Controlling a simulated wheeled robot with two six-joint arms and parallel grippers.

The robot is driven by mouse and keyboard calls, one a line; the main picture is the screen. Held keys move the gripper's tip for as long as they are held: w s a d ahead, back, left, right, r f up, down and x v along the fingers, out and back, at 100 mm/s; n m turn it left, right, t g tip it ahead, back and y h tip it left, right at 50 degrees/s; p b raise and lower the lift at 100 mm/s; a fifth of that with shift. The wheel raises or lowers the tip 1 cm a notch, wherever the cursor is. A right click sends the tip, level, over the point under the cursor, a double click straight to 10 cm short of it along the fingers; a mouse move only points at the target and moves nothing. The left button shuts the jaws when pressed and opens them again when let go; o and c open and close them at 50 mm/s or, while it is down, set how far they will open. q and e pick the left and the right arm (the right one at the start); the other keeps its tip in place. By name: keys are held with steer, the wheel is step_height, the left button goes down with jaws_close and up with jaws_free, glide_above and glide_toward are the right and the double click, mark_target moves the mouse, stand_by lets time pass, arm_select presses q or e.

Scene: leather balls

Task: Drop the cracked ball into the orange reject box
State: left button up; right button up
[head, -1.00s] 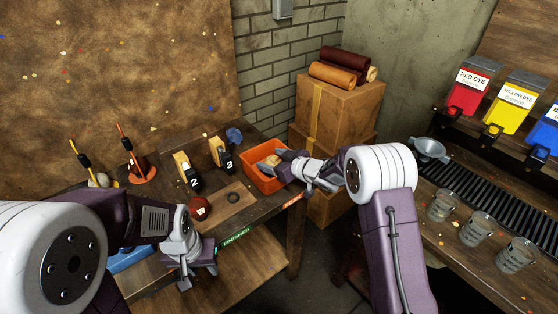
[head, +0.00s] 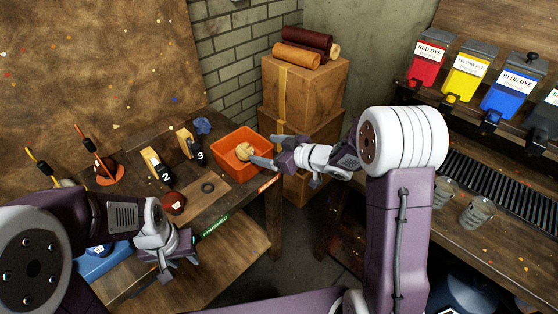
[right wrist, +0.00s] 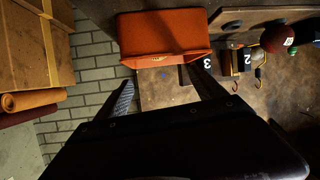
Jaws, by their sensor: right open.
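The orange reject box (head: 223,146) stands at the right end of the dark wooden bench. A tan ball (head: 245,151) lies inside it; cracks are too small to make out. The box also shows in the right wrist view (right wrist: 165,33), where its near wall mostly hides the inside. My right gripper (head: 264,152) is open and empty at the box's right side, its fingertips near the rim and apart from the ball. My left gripper (head: 176,270) hangs in front of the bench's front edge; whether its jaws are apart is unclear.
A dark red ball (head: 174,203) sits on the bench left of a wooden board with a round hole (head: 208,188). Stands numbered 2 (head: 157,170) and 3 (head: 191,146) are behind. Stacked cardboard boxes (head: 305,90) rise behind the right gripper. A dye counter is at right.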

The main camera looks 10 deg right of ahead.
steer(key=s+d+f+m+g+h, duration=0.4)
steer(key=s+d+f+m+h, duration=0.3)
steer(key=s+d+h, duration=0.35)
steer(key=s+f+m+g+y, duration=0.1)
steer(key=s+g, duration=0.4)
steer(key=s, duration=0.9)
steer(key=shift+s+f+m+y, duration=0.35)
steer(key=shift+f+m, duration=0.35)
steer(key=shift+m, duration=0.1)
